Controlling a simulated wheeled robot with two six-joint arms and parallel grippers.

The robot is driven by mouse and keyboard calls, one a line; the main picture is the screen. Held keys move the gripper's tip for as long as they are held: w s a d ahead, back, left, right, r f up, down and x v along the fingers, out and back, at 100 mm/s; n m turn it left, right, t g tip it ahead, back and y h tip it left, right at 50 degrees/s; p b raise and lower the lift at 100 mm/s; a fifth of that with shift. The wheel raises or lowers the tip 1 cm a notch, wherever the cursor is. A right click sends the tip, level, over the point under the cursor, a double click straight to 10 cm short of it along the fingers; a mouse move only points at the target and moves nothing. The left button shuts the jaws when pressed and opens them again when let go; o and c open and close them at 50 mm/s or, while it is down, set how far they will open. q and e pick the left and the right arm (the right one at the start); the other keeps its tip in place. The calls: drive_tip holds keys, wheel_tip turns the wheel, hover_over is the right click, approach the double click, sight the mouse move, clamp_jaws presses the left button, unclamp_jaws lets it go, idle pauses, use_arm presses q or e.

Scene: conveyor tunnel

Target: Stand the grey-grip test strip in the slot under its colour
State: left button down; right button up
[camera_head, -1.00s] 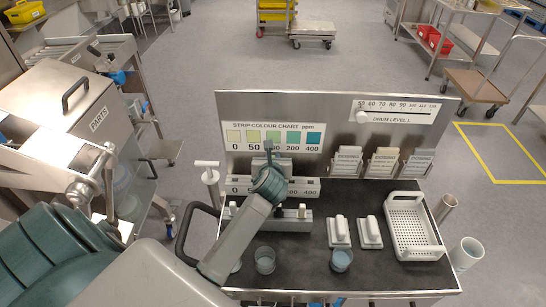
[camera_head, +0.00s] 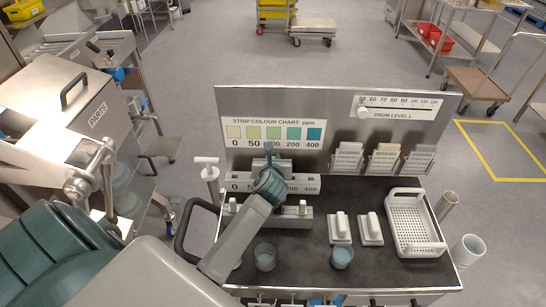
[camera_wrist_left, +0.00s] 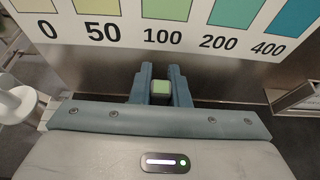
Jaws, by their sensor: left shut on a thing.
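My left gripper (camera_head: 269,158) is in front of the strip colour chart (camera_head: 273,133), above the labelled slot block (camera_head: 306,184). In the left wrist view its fingers (camera_wrist_left: 161,84) are shut on a small piece with a light green square top (camera_wrist_left: 162,84), which I take to be the test strip. The fingers show just below the 100 label, whose swatch (camera_wrist_left: 168,8) is green. My arm and gripper cover the middle of the slot block. My right gripper is not in view.
A lower grey rack (camera_head: 290,221) stands before the slot block. Jars (camera_head: 265,257) (camera_head: 342,257), two white-handled blocks (camera_head: 340,229) (camera_head: 370,228) and a white basket (camera_head: 416,250) stand on the dark top. Several card holders (camera_head: 383,160) line the back panel.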

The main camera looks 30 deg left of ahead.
use_arm(q)
drive_tip(key=shift+f+b, duration=1.15)
drive_tip(key=shift+f, duration=1)
drive_tip(key=shift+r, duration=0.15)
drive_tip(key=c, duration=1.3)
unclamp_jaws()
wheel_tip(320, 180, up, 4)
drive_tip(key=p, duration=0.4)
wheel_tip(320, 180, up, 5)
drive_tip(key=p, duration=0.5)
drive_tip(key=shift+r, duration=0.1)
